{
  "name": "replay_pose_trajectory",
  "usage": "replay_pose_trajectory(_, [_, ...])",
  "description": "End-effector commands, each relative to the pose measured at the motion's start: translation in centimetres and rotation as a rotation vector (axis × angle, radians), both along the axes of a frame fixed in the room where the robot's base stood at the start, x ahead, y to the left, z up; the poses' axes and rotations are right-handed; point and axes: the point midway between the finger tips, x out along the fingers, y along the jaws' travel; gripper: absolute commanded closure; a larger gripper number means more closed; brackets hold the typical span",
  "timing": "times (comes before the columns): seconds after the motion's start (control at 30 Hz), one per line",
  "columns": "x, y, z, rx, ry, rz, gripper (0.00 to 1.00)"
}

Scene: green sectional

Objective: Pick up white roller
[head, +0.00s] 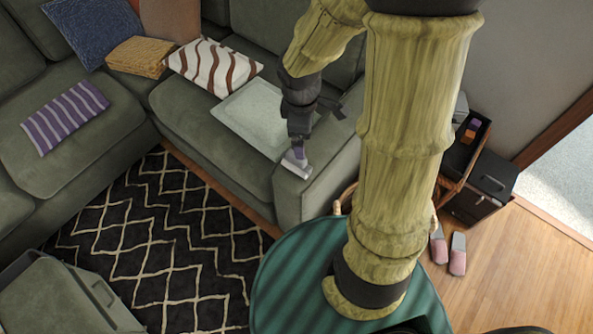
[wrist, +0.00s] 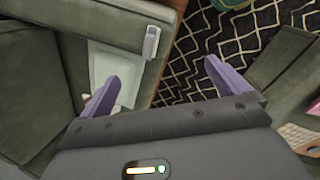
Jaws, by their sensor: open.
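The white roller (head: 296,164) lies on the sofa's arm (head: 318,170) near its front end in the head view. In the wrist view the white roller (wrist: 151,43) shows near the edge of the green upholstery, ahead of the fingers and roughly between their lines. My gripper (head: 300,149) is just above the roller in the head view, pointing down; its purple finger partly overlaps the roller there. In the wrist view my gripper (wrist: 161,70) has its two purple fingers spread wide with nothing between them. Whether a finger touches the roller I cannot tell.
A pale square panel (head: 250,117) lies on the sofa seat beside the arm, with a striped pillow (head: 214,66) behind. A patterned black rug (head: 150,235) covers the floor. A green round table (head: 290,285) stands close in front. A dark box (head: 483,186) stands right.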

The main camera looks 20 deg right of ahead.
Motion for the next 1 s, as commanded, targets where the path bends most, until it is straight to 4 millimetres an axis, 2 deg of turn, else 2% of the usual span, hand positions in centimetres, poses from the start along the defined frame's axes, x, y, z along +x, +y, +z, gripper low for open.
replay_pose_trajectory(0.03, [1.0,0.1,-3.0,-0.019,0.027,0.144,0.0])
replay_pose_trajectory(0.2, [4.2,0.5,-8.0,-0.081,0.089,0.651,0.0])
replay_pose_trajectory(0.3, [5.8,0.7,-10.1,-0.107,0.108,0.888,0.0])
replay_pose_trajectory(0.4, [6.8,0.9,-11.1,-0.126,0.116,1.036,0.0])
replay_pose_trajectory(0.53, [7.3,1.0,-11.2,-0.136,0.12,1.105,0.0])
replay_pose_trajectory(0.8, [7.2,0.9,-11.2,-0.136,0.12,1.103,0.0])
replay_pose_trajectory(1.0, [7.3,0.7,-13.3,-0.133,0.123,1.102,0.0])
